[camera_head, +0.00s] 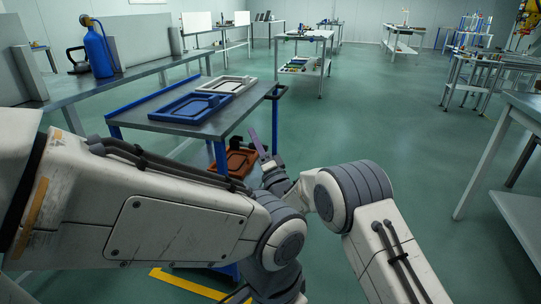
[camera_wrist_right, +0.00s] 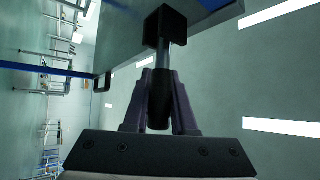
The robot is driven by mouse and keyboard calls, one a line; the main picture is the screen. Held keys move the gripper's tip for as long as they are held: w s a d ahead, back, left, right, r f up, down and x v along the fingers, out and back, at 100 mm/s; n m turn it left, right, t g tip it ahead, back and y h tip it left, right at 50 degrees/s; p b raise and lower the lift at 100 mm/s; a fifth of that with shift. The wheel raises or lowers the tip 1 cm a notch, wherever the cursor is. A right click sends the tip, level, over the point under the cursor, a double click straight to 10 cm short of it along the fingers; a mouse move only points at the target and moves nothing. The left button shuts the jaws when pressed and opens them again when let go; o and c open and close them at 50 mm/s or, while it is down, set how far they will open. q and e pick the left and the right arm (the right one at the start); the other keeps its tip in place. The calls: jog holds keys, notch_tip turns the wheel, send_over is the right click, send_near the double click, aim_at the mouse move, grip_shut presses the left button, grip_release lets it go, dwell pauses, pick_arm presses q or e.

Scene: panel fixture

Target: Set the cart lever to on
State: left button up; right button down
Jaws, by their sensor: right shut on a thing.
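The cart (camera_head: 213,127) has a grey top and blue legs and stands left of centre in the head view. The cart lever (camera_wrist_right: 160,100) shows in the right wrist view as a grey rod with a dark grip, coming out of a black block (camera_wrist_right: 165,25) at the cart's edge. My right gripper (camera_wrist_right: 160,105) has its purple fingers on both sides of the dark grip and is shut on it. In the head view my right gripper (camera_head: 257,142) is beside the cart's right end; the lever cannot be made out there. My left gripper is out of view.
A blue tray (camera_head: 190,107) and a white tray (camera_head: 227,84) lie on the cart, and an orange-brown tray (camera_head: 236,163) is lower down. A bench (camera_head: 150,68) with a blue bottle (camera_head: 97,50) stands behind at left. Open floor (camera_head: 370,120) lies right of the cart.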

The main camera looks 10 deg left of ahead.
notch_tip(320, 180, down, 3)
jog(key=m+t+h+b, duration=0.2)
jog(key=m+t+b, duration=0.1)
jog(key=m+b, duration=0.1)
jog(key=m+t+h+b, duration=0.2)
jog(key=m+t+b, duration=0.1)
jog(key=m+b, duration=0.1)
jog(key=shift+m+t+h+b, duration=0.3)
jog(key=shift+m+t+b, duration=0.1)
jog(key=shift+b, duration=0.35)
jog(key=shift+a+r+m+t+h+b, duration=0.1)
jog(key=shift+m+t+h+b, duration=0.8)
jog(key=shift+m, duration=0.4)
jog(key=c, duration=0.7)
grip_release()
jog(key=p, duration=0.3)
send_near(255, 149)
jog(key=shift+w+a+f, duration=0.25)
jog(key=shift+w+f, duration=0.1)
jog(key=shift+w, duration=0.2)
jog(key=shift+w+a+f, duration=0.2)
jog(key=shift+w+f, duration=0.2)
jog(key=shift+w, duration=0.2)
jog(key=shift+w, duration=0.1)
